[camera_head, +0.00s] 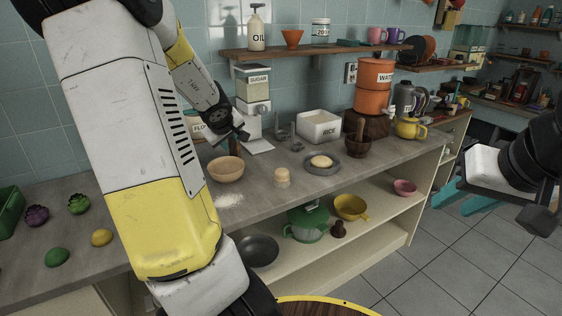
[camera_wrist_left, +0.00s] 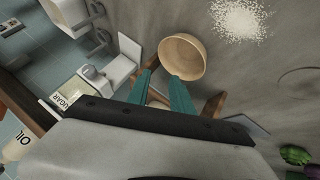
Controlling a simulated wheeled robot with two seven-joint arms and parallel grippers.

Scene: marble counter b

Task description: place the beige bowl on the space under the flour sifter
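The beige bowl (camera_head: 226,170) stands upright on the counter; it also shows in the left wrist view (camera_wrist_left: 183,58), looking empty. My left gripper (camera_head: 240,136) is just behind and above the bowl in the head view. In the left wrist view its two teal fingers (camera_wrist_left: 164,78) are apart, with one tip overlapping the bowl's near rim; I cannot tell if they touch. The flour sifter (camera_head: 199,128) is mostly hidden behind my left arm, with only part of its label showing. The space under it is hidden. My right gripper (camera_head: 462,198) is open and empty, away from the counter at the right.
Spilled flour (camera_head: 228,200) lies in front of the bowl. The sugar dispenser (camera_head: 252,95) stands behind it. To the right are stacked round pieces (camera_head: 282,178), a plate with dough (camera_head: 322,164), a mortar (camera_head: 358,147) and the rice bin (camera_head: 318,127). A shelf (camera_head: 300,50) hangs above.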

